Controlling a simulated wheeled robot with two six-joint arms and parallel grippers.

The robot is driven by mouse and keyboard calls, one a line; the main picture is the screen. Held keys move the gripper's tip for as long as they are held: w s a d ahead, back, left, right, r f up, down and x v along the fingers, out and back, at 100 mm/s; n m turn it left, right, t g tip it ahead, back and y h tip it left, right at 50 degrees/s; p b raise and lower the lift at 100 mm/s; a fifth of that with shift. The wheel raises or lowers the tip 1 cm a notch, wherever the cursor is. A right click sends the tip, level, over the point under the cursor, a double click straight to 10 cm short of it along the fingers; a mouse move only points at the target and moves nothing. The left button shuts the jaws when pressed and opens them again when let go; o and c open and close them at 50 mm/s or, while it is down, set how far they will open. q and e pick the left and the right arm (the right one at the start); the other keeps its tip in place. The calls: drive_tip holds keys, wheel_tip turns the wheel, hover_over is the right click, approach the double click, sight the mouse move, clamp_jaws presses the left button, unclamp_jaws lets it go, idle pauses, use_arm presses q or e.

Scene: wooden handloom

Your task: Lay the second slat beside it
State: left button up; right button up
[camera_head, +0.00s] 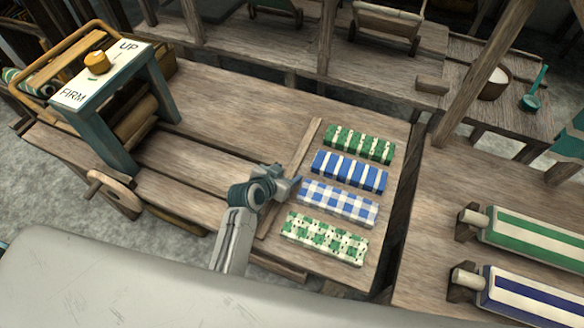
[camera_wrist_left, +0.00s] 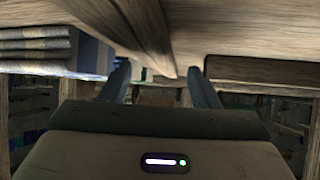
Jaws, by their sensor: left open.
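Four patterned slat-like blocks lie side by side in a row on the wooden bench: a green-and-white striped one (camera_head: 359,144), a blue-and-white striped one (camera_head: 349,171), a blue-and-white checked one (camera_head: 338,202) and a green-and-white patterned one (camera_head: 325,238). My left gripper (camera_head: 291,186) is at the left ends of the two blue ones, over a thin wooden strip (camera_head: 308,150). In the left wrist view its fingers (camera_wrist_left: 160,84) are spread with nothing held between them. Whether it touches a block cannot be told. My right gripper is not in view.
A teal stand (camera_head: 104,77) with a sign marked UP and FIRM and a yellow knob stands at the left. Green-striped (camera_head: 535,237) and blue-striped (camera_head: 530,294) rolls lie at the right. A wooden post (camera_head: 480,75) rises behind. The bench's middle (camera_head: 230,110) is clear.

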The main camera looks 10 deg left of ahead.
use_arm(q)
drive_tip(key=shift+x, duration=0.75)
drive_tip(key=shift+s, duration=0.1)
drive_tip(key=shift+c, duration=0.5)
drive_tip(key=c, duration=1)
clamp_jaws()
